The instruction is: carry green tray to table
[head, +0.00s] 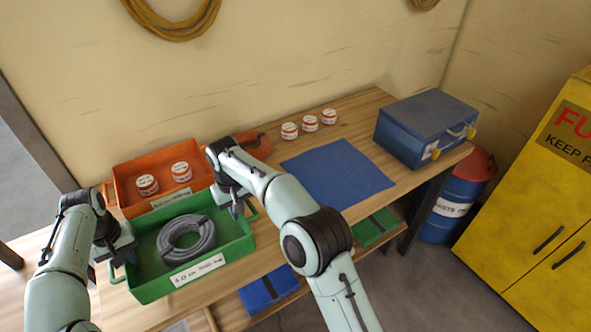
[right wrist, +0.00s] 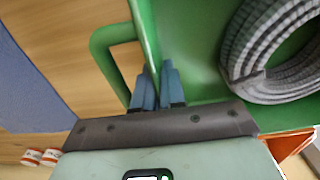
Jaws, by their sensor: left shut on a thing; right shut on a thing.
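The green tray (head: 150,291) sits at the front left of the wooden table, with a coil of grey hose (head: 163,240) inside and a white label on its front wall. My left gripper (head: 120,256) is at the tray's left end, shut on it there; its fingertips are partly hidden. My right gripper (head: 240,206) is at the tray's right end. In the right wrist view its blue fingers (right wrist: 158,88) are shut on the tray wall beside the green handle (right wrist: 100,45). Whether the tray touches the table top I cannot tell.
An orange tray (head: 127,185) with two white-and-red tins stands behind the green tray. A blue mat (head: 338,172) lies bare to the right. Three tins (head: 309,123) stand behind it. A blue toolbox (head: 425,125) occupies the right end. A blue drum (head: 449,208) and yellow cabinet (head: 545,200) stand beyond.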

